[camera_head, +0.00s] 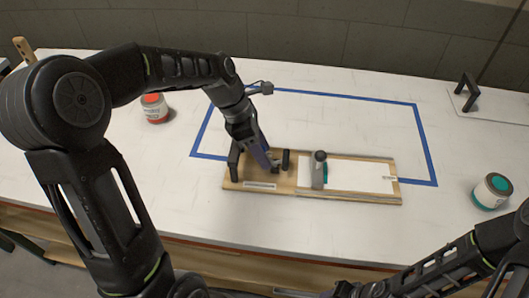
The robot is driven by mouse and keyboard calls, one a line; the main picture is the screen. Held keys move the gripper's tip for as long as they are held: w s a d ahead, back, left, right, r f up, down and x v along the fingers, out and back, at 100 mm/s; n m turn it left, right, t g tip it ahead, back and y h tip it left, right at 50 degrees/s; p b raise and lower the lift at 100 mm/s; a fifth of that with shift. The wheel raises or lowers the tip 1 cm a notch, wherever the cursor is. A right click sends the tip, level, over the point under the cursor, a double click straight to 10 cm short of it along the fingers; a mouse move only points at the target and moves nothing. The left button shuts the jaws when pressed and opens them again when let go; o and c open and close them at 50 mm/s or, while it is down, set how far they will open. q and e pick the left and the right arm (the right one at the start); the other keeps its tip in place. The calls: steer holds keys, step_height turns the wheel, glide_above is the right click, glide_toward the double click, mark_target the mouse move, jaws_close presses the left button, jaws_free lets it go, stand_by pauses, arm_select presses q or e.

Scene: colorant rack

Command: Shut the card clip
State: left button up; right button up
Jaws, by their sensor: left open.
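A wooden board (228,184) lies on the white table, with a white card (355,174) flat on its right part. The card clip (319,172) looks like a grey upright lever with a dark round top and a little teal beside its base. It stands up at the card's left end, not folded flat. My left gripper (273,165) points down over the board's left part, left of the clip and apart from it. It is open and holds nothing that I can see; its fingertips are small and partly hidden. My right arm crosses the lower right, but its gripper is out of sight.
A dark upright handle (235,161) and a short black post (285,160) show at the board's left part. Blue tape (340,97) outlines an area behind. Bare table lies between board and teal can.

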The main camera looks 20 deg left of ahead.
arm_select(q)
steer(key=shift+d+f, duration=0.25)
steer(key=shift+f, duration=0.35)
jaws_close()
stand_by(1.1)
